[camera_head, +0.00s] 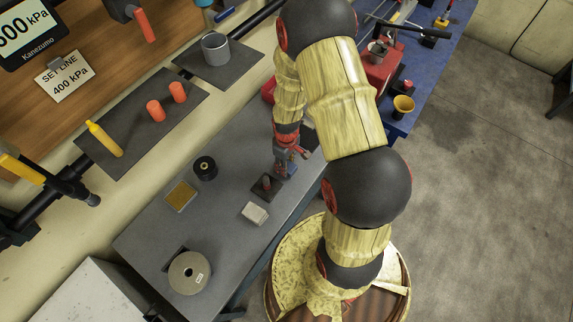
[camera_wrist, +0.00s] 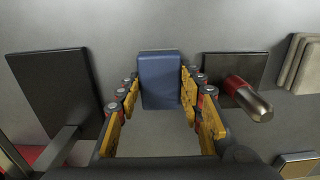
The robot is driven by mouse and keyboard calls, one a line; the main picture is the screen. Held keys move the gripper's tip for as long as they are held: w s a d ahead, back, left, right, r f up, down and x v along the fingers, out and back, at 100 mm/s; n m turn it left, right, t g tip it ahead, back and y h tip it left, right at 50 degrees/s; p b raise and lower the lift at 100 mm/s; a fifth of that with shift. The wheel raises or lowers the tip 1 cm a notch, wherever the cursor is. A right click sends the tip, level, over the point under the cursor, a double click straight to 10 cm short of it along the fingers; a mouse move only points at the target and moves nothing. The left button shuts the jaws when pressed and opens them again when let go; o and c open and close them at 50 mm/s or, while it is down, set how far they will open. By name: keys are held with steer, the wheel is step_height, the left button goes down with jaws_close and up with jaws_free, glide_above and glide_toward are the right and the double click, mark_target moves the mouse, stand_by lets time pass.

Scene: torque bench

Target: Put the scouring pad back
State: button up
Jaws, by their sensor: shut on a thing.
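My gripper (camera_wrist: 160,92) is shut on a blue block (camera_wrist: 160,80), which sits between the yellow finger pads. The block may be the scouring pad; its texture is too coarse to tell. In the head view my gripper (camera_head: 289,163) is low over the grey bench (camera_head: 225,235), near its right end, and largely hides the block. Whether the block touches the bench is unclear. A tan square pad with a dark border (camera_head: 181,196) lies on the bench, away from my gripper; its edge shows in the wrist view (camera_wrist: 298,163).
A dark plate with an upright rounded pin (camera_wrist: 248,98) stands just right of the block. A pale folded stack (camera_wrist: 302,62) is beyond it. A dark square plate (camera_wrist: 52,92) is at left. A black spool (camera_head: 205,168) and a grey disc (camera_head: 189,273) stand on the bench.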

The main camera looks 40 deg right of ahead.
steer(key=shift+f, duration=0.15)
steer(key=shift+f, duration=0.1)
steer(key=o, duration=1)
steer(key=shift+c, duration=0.2)
steer(key=shift+o, duration=0.3)
steer(key=a+r+m+t, duration=0.1)
steer(key=a+r+t, duration=0.15)
steer(key=r, duration=2.15)
steer(key=s+a+r+m+t, duration=0.1)
steer(key=s+a+r, duration=0.3)
steer(key=r, duration=0.6)
steer(key=s+a+r+m+t, duration=0.2)
steer(key=s+a+r, duration=0.3)
steer(key=s+r, duration=0.3)
step_height(320, 180, up, 2)
steer(key=shift+a+r, duration=0.15)
steer(key=shift+a, duration=0.1)
